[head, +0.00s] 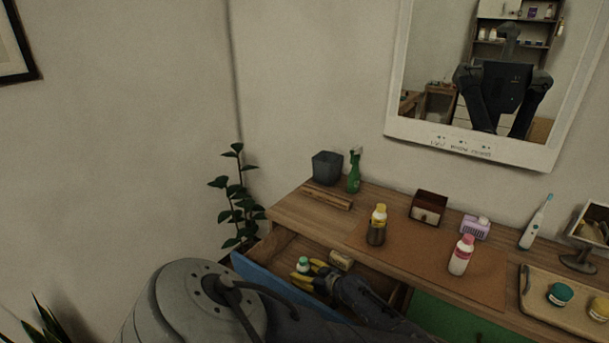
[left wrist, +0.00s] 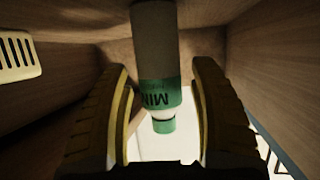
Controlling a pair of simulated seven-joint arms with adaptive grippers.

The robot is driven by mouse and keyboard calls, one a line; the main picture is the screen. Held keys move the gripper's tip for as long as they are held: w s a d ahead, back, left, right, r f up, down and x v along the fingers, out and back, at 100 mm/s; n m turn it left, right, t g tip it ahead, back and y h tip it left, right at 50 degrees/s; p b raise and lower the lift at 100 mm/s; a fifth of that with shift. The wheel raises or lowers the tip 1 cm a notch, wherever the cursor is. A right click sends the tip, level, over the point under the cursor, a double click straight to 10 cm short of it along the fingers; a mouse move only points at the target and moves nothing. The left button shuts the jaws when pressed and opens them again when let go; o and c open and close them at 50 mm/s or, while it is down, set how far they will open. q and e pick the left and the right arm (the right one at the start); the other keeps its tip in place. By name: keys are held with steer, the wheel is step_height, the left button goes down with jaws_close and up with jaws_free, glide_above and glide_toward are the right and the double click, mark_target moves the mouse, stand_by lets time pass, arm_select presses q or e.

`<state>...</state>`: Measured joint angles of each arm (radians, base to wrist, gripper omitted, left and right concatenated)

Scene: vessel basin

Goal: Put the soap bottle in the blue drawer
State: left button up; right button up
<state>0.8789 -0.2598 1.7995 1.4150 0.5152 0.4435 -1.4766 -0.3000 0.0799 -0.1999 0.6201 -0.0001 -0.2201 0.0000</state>
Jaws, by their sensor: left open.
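The blue drawer (head: 272,286) at the left of the desk is pulled open. My left gripper (head: 307,273) reaches into it with its yellow-edged fingers open. A bottle with a green cap (head: 303,263) is at its fingertips in the drawer. In the left wrist view this bottle (left wrist: 155,50) has a grey body and green lower part lettered "MIN", and lies between the open fingers (left wrist: 161,75). I cannot tell whether they touch it. A pink-capped white bottle (head: 461,257) and a yellow-capped dark bottle (head: 377,228) stand on the desk. My right gripper is not in view.
A small tan object (head: 341,260) lies in the drawer beside the gripper; a pale slotted thing (left wrist: 18,55) shows in the left wrist view. A green drawer front (head: 450,322) is to the right.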

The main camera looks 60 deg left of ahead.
mark_target(308, 272)
arm_select(q)
steer(key=shift+r, duration=0.15)
steer(key=shift+w+d+r, duration=0.1)
steer(key=shift+d+r, duration=0.05)
steer(key=shift+d, duration=0.05)
steer(key=shift+v, duration=2.55)
